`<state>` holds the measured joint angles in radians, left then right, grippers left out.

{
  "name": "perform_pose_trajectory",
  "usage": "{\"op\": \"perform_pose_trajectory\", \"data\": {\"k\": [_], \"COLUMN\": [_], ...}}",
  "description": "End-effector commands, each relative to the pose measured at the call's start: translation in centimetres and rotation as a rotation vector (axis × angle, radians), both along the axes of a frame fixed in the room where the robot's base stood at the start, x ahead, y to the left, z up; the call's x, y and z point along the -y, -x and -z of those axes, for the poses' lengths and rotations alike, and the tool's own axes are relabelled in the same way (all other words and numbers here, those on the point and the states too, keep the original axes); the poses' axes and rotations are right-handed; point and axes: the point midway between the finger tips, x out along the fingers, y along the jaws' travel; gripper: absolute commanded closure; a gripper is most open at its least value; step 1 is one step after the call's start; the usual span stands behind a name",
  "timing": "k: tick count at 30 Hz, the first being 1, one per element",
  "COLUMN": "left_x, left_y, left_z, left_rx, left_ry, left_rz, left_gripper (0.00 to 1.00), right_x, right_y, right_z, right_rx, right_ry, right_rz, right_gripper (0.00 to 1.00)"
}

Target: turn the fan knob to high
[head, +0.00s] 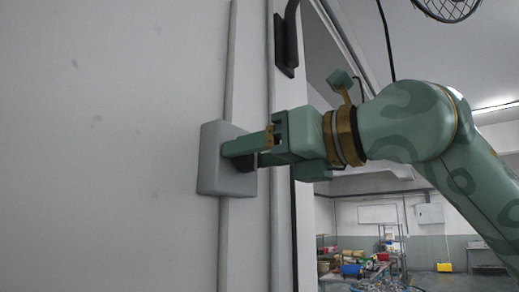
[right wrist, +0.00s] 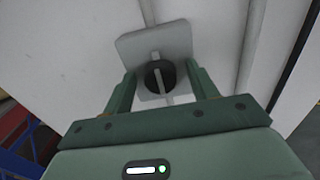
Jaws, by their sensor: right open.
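The fan knob (right wrist: 160,77) is a dark round dial with a pale bar across it, on a light grey wall box (head: 211,160). In the right wrist view the box's plate (right wrist: 133,42) shows behind the knob. My right gripper (head: 240,150) reaches the box from the right. In the right wrist view its two green fingers (right wrist: 162,88) are open, one on each side of the knob. A gap shows on both sides of the knob there. In the head view the finger mostly hides the knob. My left gripper is in neither view.
A pale wall fills the left, with a vertical conduit (head: 224,245) running into the box. A dark handle (head: 286,45) is mounted above right. A room with shelves and clutter (head: 375,265) lies far behind on the right. A fan cage (head: 447,8) hangs at the top right.

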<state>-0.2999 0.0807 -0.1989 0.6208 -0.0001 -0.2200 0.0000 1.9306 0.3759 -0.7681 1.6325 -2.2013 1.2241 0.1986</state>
Motion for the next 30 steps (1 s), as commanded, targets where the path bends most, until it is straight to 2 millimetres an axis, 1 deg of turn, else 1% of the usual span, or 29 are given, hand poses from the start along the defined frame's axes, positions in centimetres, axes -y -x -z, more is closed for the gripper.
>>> {"op": "perform_pose_trajectory", "data": {"k": [2, 5, 6, 7, 17, 23, 30], "left_x": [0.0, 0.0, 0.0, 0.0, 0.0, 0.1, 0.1], "left_y": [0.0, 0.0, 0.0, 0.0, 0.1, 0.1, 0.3], "left_z": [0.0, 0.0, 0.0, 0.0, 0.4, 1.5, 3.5], "left_rx": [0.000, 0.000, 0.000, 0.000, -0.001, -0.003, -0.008], "left_ry": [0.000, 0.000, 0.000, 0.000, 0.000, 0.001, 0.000], "left_rz": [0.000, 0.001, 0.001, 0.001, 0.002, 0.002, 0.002], "left_gripper": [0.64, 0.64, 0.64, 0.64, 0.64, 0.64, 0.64], "right_x": [0.0, 0.0, 0.0, 0.0, 0.0, 0.0, 0.1], "right_y": [0.0, 0.0, 0.0, 0.0, 0.0, 0.0, -0.1], "right_z": [0.0, 0.0, 0.0, 0.0, 0.1, 0.2, 0.3], "right_rx": [0.000, 0.000, 0.000, 0.000, -0.021, -0.096, -0.254], "right_ry": [0.000, 0.000, 0.000, 0.000, -0.015, -0.070, -0.188], "right_rz": [0.000, 0.000, 0.000, 0.000, 0.000, -0.001, 0.000], "right_gripper": [0.42, 0.67, 0.78, 0.85, 0.85, 0.85, 0.85]}}
